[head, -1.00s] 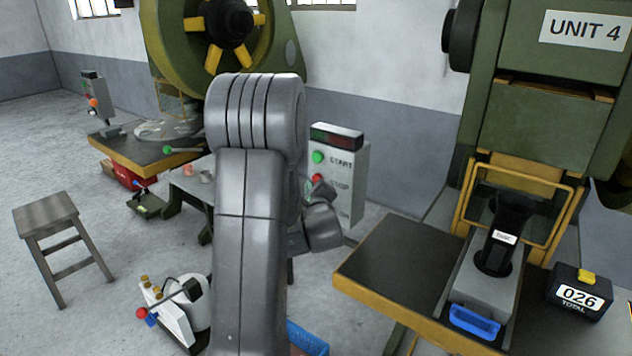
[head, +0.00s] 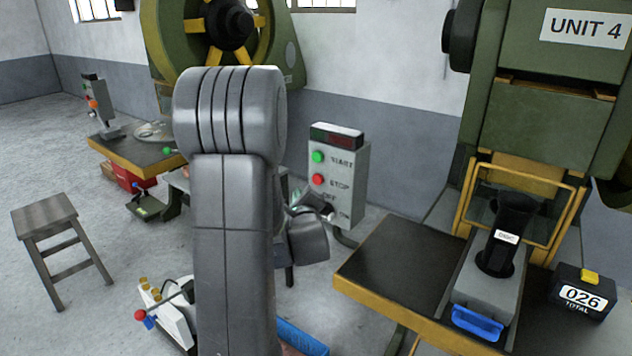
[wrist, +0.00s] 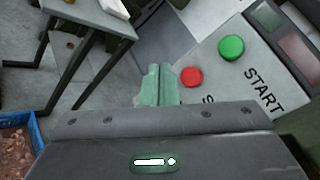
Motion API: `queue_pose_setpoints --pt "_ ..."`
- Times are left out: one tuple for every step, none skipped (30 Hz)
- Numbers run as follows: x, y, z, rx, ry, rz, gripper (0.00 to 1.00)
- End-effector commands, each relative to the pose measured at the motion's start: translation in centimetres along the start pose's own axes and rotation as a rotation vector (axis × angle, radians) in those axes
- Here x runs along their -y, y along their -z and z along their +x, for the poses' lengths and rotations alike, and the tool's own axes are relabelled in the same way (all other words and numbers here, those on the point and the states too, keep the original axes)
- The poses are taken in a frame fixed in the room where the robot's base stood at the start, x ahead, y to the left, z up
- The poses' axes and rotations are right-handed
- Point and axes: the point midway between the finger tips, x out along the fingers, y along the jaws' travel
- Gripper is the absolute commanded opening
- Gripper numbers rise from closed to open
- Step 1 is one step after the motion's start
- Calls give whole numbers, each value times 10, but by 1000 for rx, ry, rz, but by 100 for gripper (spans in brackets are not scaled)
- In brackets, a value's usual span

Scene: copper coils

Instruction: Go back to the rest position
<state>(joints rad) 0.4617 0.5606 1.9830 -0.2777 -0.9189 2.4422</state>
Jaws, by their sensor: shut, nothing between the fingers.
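My gripper (wrist: 159,86) shows in the wrist view with its pale green fingers together and nothing between them. In that view it points toward the foot of a grey control box (wrist: 222,60) with a green START button and a red button, apart from it as far as I can tell. In the head view the control box (head: 338,180) stands right of my raised arm. My arm's links hide most of the gripper there; only a small part shows beside the box.
A press marked UNIT 4 (head: 550,110) stands at the right, its dark table (head: 385,265) reaching toward me. A counter box (head: 582,293) sits beside it. A wooden stool (head: 45,215) stands on open floor at the left. A blue crate (wrist: 38,130) holds copper-coloured pieces.

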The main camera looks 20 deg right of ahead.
Motion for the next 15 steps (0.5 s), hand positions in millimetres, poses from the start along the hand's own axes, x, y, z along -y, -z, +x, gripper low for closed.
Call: queue_pose_setpoints --pt "0 0 0 0 0 0 0" --pt "0 0 0 0 0 0 0" --pt "0 0 0 0 0 0 0" --pt "0 0 0 0 0 0 0" --pt "0 0 0 0 0 0 0" --pt "0 0 0 0 0 0 0" --pt "0 0 0 0 0 0 0" --pt "1 1 1 0 0 0 0" --pt "1 1 2 -1 0 0 0" --pt "2 2 2 -1 0 0 0" --pt "3 3 3 -1 0 0 0" --pt "5 4 5 -2 1 1 0" --pt "6 5 7 -2 1 1 0" --pt "8 6 9 -2 2 1 0" --pt "10 8 12 -2 1 1 0"
